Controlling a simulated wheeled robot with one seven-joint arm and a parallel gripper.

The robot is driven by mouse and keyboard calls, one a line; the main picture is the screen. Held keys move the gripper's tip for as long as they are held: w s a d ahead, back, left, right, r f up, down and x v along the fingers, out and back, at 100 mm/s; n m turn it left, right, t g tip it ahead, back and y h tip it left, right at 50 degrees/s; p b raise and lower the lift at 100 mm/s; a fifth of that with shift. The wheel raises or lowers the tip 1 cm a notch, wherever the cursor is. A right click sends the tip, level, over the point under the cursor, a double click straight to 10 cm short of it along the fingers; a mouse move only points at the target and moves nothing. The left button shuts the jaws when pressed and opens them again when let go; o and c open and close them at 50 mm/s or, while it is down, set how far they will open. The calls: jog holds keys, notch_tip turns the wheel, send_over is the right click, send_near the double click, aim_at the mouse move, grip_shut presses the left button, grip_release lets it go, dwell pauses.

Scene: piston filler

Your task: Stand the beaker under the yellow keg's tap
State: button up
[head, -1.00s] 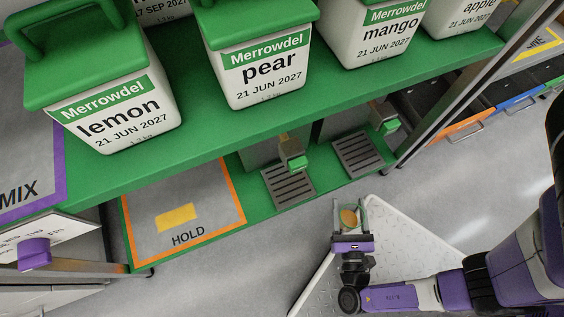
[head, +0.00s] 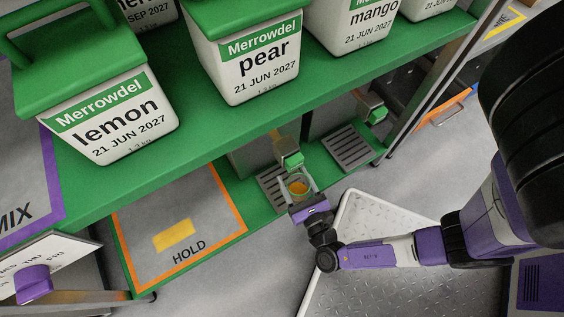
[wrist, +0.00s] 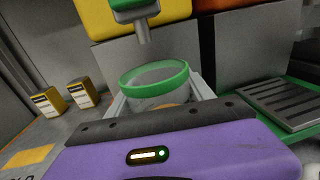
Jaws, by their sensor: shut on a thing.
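The beaker (head: 299,187) is clear with a green rim (wrist: 155,75); something orange shows in or through it in both views. My gripper (head: 304,194) is shut on it, and it looks upright. The yellow keg (wrist: 106,28) stands behind it in the wrist view, with its green-topped tap (wrist: 143,32) ahead of and above the rim. In the head view a green tap (head: 292,160) is just beyond the beaker, over a slotted drip tray (head: 268,180) the beaker partly covers. I cannot tell whether the beaker's base touches anything.
A second tap (head: 377,115) and drip tray (head: 348,147) are to the right; an orange keg (wrist: 245,4) shows there. The green shelf (head: 200,150) with labelled tubs overhangs. The HOLD mat (head: 208,253) lies left. Two small yellow boxes (wrist: 81,93) stand left in the wrist view.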

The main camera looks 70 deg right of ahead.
jog(key=w+a+b+x, duration=0.1)
jog(key=x, duration=0.5)
jog(key=f+b, duration=0.1)
jog(key=f, duration=0.1)
jog(key=f+b, duration=0.4)
jog(key=f, duration=0.1)
jog(key=shift+s+d, duration=0.1)
jog(key=shift+d, duration=0.25)
jog(key=shift+f, duration=0.1)
jog(key=shift+d, duration=0.1)
jog(key=o, duration=1.5)
jog(key=shift+o, duration=0.2)
